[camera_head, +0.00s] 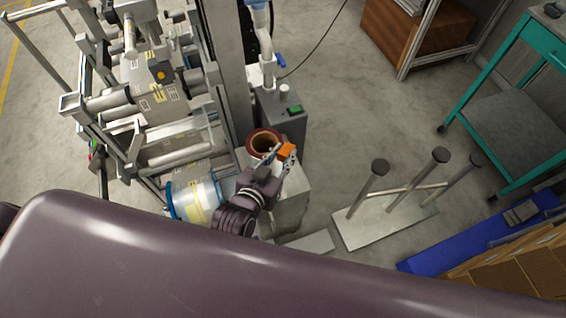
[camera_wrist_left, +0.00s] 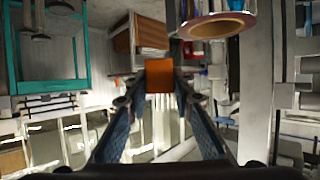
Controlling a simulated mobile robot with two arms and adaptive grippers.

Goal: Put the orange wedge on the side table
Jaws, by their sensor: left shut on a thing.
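The orange wedge (camera_head: 287,150) is between the fingers of my left gripper (camera_head: 282,160), which is shut on it. In the left wrist view the wedge (camera_wrist_left: 159,75) shows as an orange block at the fingertips of the left gripper (camera_wrist_left: 160,90). In the head view it is just right of a brown-red ring-shaped reel (camera_head: 264,143) on a grey stand. The reel (camera_wrist_left: 217,25) also shows at the top of the left wrist view. I cannot tell which surface is the side table. My right gripper is not in view.
A metal roller machine (camera_head: 150,90) fills the left. A base with several upright posts (camera_head: 385,222) stands right of the gripper. A teal-framed cart (camera_head: 515,120) is at the far right, a wooden crate (camera_head: 400,38) at the back. Open floor (camera_head: 345,110) lies between.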

